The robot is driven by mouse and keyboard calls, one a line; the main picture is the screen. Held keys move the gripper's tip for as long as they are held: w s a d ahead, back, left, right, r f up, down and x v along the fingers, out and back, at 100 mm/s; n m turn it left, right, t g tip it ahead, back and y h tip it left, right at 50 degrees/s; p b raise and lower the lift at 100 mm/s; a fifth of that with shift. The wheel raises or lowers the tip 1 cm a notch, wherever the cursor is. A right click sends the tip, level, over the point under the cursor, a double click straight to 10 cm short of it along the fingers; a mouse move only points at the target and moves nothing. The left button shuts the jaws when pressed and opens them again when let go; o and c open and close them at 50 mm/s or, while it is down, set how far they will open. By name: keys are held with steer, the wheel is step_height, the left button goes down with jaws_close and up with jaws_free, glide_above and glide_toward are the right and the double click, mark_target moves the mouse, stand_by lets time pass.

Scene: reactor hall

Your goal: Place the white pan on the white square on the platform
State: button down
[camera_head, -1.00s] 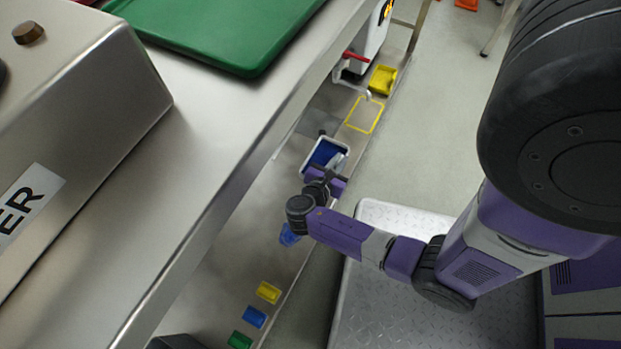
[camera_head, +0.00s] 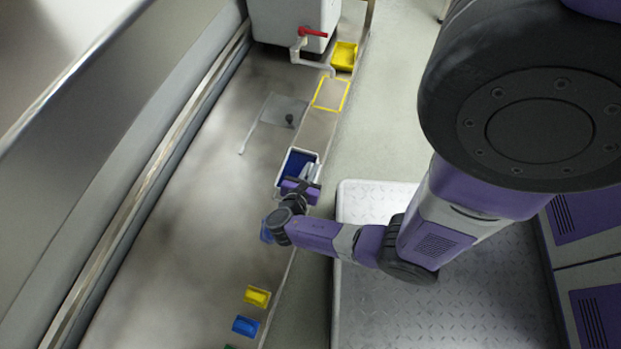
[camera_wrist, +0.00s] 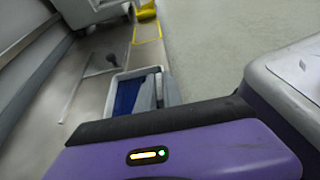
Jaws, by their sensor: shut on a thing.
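The white pan (camera_head: 318,158) is a small rectangular tub with a blue inside, on or just above the long grey platform; I cannot tell whether it touches. My gripper (camera_head: 309,172) is at its near right end, shut on its rim. In the wrist view the pan (camera_wrist: 112,82) lies just beyond my gripper (camera_wrist: 160,92), whose grey fingers are at the pan's right side. Beyond the pan, a thin white line (camera_head: 256,122) runs beside a grey flat patch with a dark knob; I cannot tell whether it is the white square's edge.
A yellow square outline (camera_head: 331,94) and a yellow tray (camera_head: 344,56) lie farther along the platform. A white tank (camera_head: 296,22) with a red-handled tap (camera_head: 312,32) stands at the far end. Yellow (camera_head: 257,296) and blue (camera_head: 245,325) blocks lie nearer. A steel wall runs along the left.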

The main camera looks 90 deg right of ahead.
mark_target(297, 170)
steer(key=shift+f+b, duration=1.5)
steer(key=shift+f, duration=0.75)
steer(key=shift+r, duration=0.1)
steer(key=c, duration=1.5)
jaws_free()
steer(key=shift+f, duration=0.2)
steer(key=shift+r, duration=0.15)
